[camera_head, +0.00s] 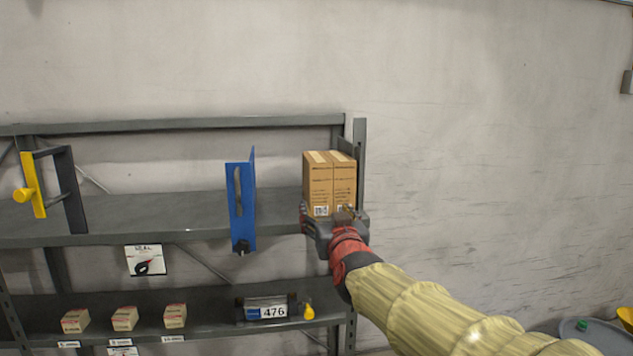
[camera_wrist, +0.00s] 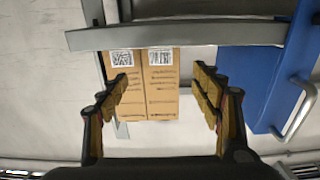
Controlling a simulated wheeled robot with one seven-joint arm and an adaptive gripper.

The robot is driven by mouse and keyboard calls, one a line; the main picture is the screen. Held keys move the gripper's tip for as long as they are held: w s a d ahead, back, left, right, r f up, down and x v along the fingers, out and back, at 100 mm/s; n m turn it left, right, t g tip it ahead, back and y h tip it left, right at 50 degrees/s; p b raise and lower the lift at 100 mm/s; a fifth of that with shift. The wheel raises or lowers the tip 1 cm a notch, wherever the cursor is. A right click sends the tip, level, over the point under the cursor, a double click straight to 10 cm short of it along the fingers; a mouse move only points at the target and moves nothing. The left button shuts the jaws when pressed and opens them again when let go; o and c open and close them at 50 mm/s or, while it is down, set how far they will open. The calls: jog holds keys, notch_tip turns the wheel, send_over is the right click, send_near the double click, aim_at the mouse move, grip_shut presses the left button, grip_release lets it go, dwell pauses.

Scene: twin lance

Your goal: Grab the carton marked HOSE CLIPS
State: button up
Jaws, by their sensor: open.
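Two tall brown cartons stand upright side by side, apparently touching, at the right end of the upper shelf. In the head view they are the left carton (camera_head: 317,184) and the right carton (camera_head: 344,182). Their print is too small to read, so I cannot tell which is marked HOSE CLIPS. My gripper (camera_head: 335,222) is in front of their lower part and hides some of it. I cannot tell whether the fingertips reach the cartons.
A blue divider (camera_head: 241,205) stands left of the cartons on the upper shelf (camera_head: 190,205), with its handle in the wrist view (camera_wrist: 300,108). A grey post (camera_head: 359,160) is close on their right. Several small boxes (camera_head: 124,318) sit below.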

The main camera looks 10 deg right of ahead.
aim_at(321, 203)
jog(key=w, duration=0.3)
jog(key=shift+w+f, duration=0.1)
jog(key=shift+w, duration=0.1)
jog(key=shift+c, duration=1.2)
jog(key=c, duration=1.3)
